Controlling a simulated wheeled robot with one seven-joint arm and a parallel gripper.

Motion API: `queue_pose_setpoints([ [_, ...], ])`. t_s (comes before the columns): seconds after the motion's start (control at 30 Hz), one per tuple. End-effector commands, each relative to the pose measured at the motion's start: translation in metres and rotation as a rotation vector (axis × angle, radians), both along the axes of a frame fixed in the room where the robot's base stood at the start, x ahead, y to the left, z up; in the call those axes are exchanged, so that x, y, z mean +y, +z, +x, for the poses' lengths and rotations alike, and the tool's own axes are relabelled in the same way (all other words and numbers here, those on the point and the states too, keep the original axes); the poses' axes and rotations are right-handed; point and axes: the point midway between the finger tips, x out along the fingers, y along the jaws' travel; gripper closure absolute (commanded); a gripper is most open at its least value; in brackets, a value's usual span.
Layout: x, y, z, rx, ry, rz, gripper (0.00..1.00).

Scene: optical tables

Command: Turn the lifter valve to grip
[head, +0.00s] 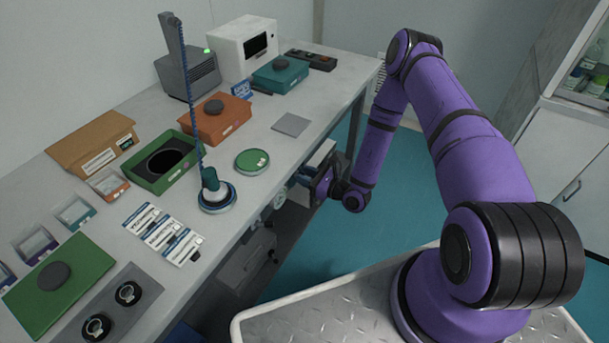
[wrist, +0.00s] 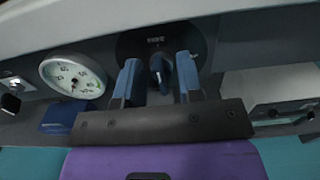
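The valve's dark blue knob (wrist: 160,73) sits on a dark round plate (wrist: 207,52) under the table edge in the wrist view. Small lettering above it is too blurred to read. My gripper (wrist: 159,76) is open, with one blue finger on each side of the knob and a visible gap to both. In the head view my gripper (head: 309,179) is at the table's front edge and the knob is hidden. The lifter (head: 213,190) stands on the tabletop, a teal body on a round base with a blue coiled hose running up to a post.
A white round gauge (wrist: 73,77) is left of the knob, close to my gripper. The table (head: 225,250) overhangs above. On it are a green open box (head: 185,177), an orange box (head: 216,128), a green disc (head: 252,161) and a grey plate (head: 291,124). The teal floor (head: 405,185) is clear.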

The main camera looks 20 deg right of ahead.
Motion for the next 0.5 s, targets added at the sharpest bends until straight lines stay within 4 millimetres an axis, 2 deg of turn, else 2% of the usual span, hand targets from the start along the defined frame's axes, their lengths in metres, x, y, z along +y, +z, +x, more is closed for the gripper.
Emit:
queue_pose_setpoints([
  [0.37,0.0036,0.0002,0.0041,0.0,0.0,0.0,0.66],
  [0.5,0.0035,0.0002,0.0041,0.0,0.0,0.0,0.98],
])
